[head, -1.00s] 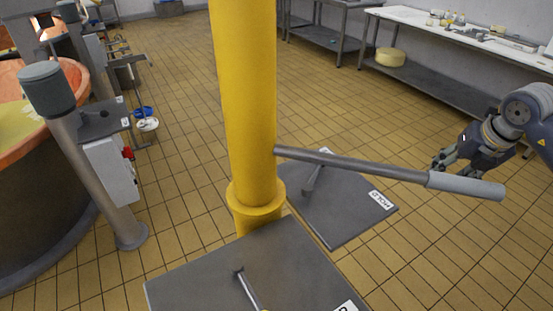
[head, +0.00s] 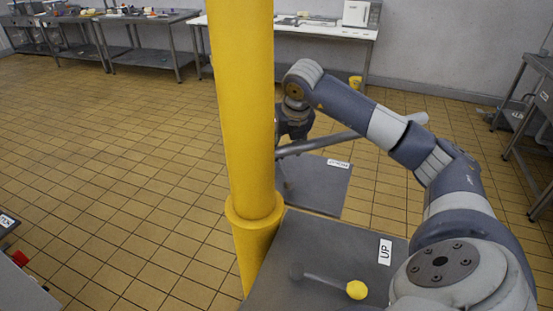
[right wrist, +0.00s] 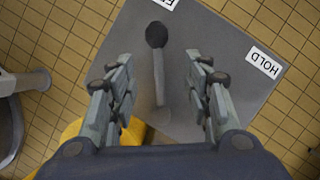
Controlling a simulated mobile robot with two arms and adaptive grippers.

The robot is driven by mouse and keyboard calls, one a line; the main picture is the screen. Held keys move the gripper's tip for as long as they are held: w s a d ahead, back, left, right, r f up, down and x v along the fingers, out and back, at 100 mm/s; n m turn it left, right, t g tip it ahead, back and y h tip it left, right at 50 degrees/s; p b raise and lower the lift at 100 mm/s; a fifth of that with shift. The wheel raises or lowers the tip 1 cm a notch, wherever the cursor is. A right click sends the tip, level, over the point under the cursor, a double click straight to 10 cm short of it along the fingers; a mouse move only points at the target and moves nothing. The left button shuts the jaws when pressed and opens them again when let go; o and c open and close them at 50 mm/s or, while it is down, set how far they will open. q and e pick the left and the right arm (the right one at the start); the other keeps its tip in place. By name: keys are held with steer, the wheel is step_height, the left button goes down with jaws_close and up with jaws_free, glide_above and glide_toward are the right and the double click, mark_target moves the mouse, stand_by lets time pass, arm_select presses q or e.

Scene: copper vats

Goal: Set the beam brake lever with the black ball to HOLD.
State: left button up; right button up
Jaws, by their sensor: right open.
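The lever with the black ball (right wrist: 156,34) shows in the right wrist view, its grey shaft (right wrist: 159,80) rising from a dark grey plate (right wrist: 195,25). A HOLD label (right wrist: 263,62) lies on the plate right of the lever. The ball points toward the top, nearer a second label cut off by the frame edge. My right gripper (right wrist: 162,75) is open, one finger on each side of the shaft in the picture; no contact shows. In the head view my right gripper (head: 296,127) is above the far plate (head: 322,190), and the ball cannot be made out. My left gripper is not in view.
A yellow post (head: 252,110) stands left of my right arm. A grey bar (head: 320,143) runs from it, partly behind my arm. A nearer plate (head: 310,245) bears a yellow-ball lever (head: 356,290) and an UP label (head: 385,252). Open tiled floor lies left.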

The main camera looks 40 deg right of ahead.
mark_target(281, 161)
steer(key=x, duration=0.2)
steer(key=p+x, duration=0.1)
steer(key=x, duration=0.2)
steer(key=shift+w+a+f, duration=0.15)
steer(key=shift+a+f, duration=0.05)
steer(key=shift+f, duration=0.1)
steer(key=shift+w+d+f, duration=0.15)
steer(key=shift+w+f, duration=0.05)
steer(key=shift+f, duration=0.4)
steer(key=shift+c, duration=1.4)
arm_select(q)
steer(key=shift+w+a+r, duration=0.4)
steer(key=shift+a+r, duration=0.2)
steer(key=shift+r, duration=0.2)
arm_select(e)
jaws_close()
